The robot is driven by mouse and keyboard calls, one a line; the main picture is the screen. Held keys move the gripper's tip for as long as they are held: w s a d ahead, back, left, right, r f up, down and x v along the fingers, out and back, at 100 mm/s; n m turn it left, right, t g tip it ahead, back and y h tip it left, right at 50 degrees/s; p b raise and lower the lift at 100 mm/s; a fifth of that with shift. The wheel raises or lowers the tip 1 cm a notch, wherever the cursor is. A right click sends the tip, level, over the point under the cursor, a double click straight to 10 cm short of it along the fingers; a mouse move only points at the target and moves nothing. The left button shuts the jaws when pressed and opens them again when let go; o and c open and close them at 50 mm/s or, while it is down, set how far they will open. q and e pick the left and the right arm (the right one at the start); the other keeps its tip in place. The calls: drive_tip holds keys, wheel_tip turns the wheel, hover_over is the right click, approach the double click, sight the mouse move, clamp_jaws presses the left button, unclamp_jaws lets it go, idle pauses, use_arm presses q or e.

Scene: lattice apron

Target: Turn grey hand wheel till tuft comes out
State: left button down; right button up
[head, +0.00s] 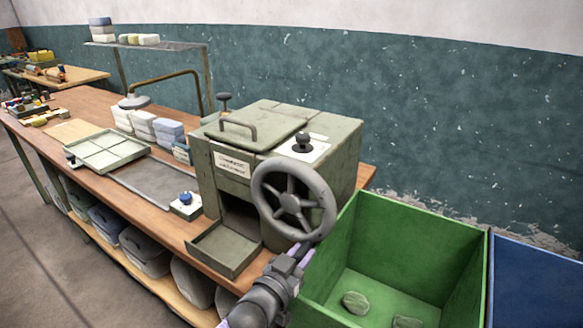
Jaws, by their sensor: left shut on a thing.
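The grey hand wheel (293,200) is mounted on the front right of a grey-green box machine (235,170). My left gripper (301,249) is at the lower rim of the wheel and shut on it; the fingertips are small and partly hidden. Below the machine's dark front opening, a shallow outlet tray (226,248) sticks out and looks empty. No tuft shows in the opening or on the tray. My right gripper is not in view.
A green bin (455,245) with rounded green lumps (355,302) stands right of the machine, beside a blue bin (535,280). On the wooden bench (85,103) are a divided tray (105,150), stacked pale blocks (143,124) and a blue-knobbed box (186,205).

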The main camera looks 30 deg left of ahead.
sight(265, 216)
use_arm(q)
drive_tip(key=shift+w+a+r, duration=0.1)
drive_tip(key=shift+w+a, duration=0.05)
drive_tip(key=shift+a, duration=0.35)
drive_tip(key=shift+w+a+r, duration=0.1)
drive_tip(key=shift+w+a, duration=0.05)
drive_tip(key=shift+a, duration=0.3)
drive_tip(key=a, duration=0.1)
drive_tip(key=a+f, duration=0.1)
drive_tip(key=a, duration=0.1)
drive_tip(key=shift+w+a+f+b, duration=0.15)
drive_tip(key=shift+w+a+b, duration=0.15)
drive_tip(key=shift+w+a, duration=0.05)
drive_tip(key=shift+d+f, duration=0.1)
drive_tip(key=shift+d, duration=0.1)
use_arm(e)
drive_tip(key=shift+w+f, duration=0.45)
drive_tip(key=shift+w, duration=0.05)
use_arm(q)
drive_tip(key=shift+a+r, duration=0.2)
drive_tip(key=shift+a, duration=1.55)
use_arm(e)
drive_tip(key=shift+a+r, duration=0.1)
